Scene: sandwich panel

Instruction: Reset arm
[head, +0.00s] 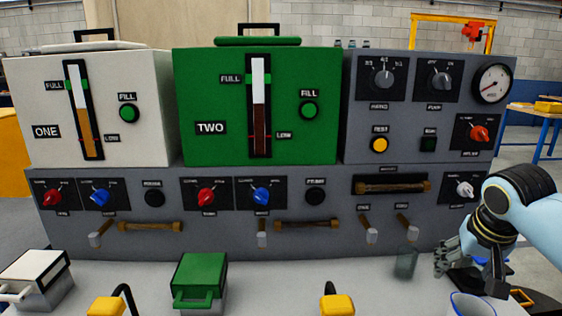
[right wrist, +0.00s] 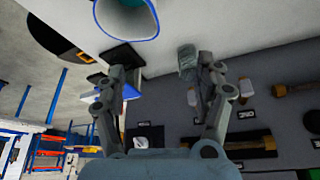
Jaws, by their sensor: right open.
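My right gripper (head: 452,260) is at the right of the head view, in front of the lower right part of the grey panel (head: 340,235). In the right wrist view its two fingers (right wrist: 165,75) stand wide apart with nothing held between them. A small translucent grey-green glass (head: 405,263) stands on the counter to the left of the gripper, apart from it in the head view. It also shows near the right-hand finger in the right wrist view (right wrist: 187,60). My left gripper is not in view.
A white cup with a blue rim (head: 472,305) stands in front of my right gripper. A white box (head: 38,280), a green box (head: 200,280) and yellow blocks (head: 337,305) line the counter (head: 275,290). White tank ONE (head: 145,75) and green tank TWO (head: 215,100) stand on the panel.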

